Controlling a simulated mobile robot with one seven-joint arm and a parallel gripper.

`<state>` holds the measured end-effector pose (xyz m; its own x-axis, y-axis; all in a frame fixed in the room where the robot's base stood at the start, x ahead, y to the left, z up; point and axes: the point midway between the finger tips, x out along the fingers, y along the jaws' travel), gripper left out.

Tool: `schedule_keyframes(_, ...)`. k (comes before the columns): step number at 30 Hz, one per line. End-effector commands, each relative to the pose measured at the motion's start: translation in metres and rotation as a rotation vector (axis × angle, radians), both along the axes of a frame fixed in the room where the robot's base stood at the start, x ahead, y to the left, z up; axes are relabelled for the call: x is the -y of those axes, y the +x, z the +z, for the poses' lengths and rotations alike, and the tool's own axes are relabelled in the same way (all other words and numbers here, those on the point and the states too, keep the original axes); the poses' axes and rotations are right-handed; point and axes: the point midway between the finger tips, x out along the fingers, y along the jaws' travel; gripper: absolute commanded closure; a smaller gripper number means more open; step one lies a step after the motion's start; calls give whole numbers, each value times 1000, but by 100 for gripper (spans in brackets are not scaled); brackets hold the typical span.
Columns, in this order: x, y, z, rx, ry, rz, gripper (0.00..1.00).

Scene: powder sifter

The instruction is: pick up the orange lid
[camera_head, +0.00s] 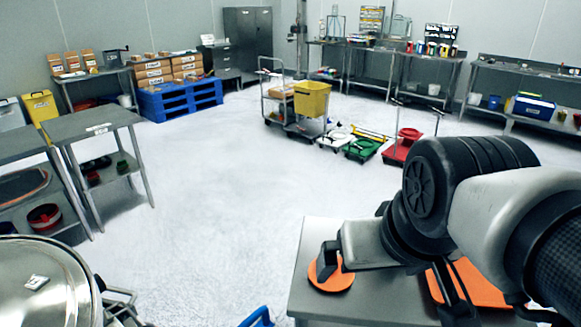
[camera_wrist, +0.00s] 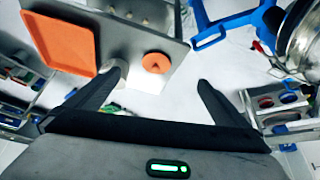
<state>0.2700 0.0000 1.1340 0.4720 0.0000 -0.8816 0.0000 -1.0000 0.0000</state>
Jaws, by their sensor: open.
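The orange lid (camera_head: 338,281) is a round disc lying flat near the left corner of a grey metal table (camera_head: 310,250). My arm partly covers it in the head view. In the wrist view the lid (camera_wrist: 156,63) shows whole, with a small darker mark in its middle. My gripper (camera_wrist: 160,77) is open and empty. Its two dark fingers are spread wide, and the lid appears between and beyond their tips, nearer the left finger. I see no contact with the lid; the exact height above it is hard to tell.
An orange square tray (camera_head: 472,283) lies on the same table, right of the lid and partly behind my arm. A large round metal vessel (camera_head: 40,285) stands at the lower left, beside a blue frame part (camera_head: 258,318).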

Motion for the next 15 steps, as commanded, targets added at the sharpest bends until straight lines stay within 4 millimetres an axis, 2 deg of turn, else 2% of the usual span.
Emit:
schedule_keyframes(5, 0, 1, 1, -3, -4, 10, 0)
schedule_keyframes(8, -1, 9, 4, -23, -33, 80, 0)
schedule_keyframes(11, -1, 28, 9, -65, -94, 239, 0)
schedule_keyframes(15, -1, 66, 12, -138, -209, 565, 0)
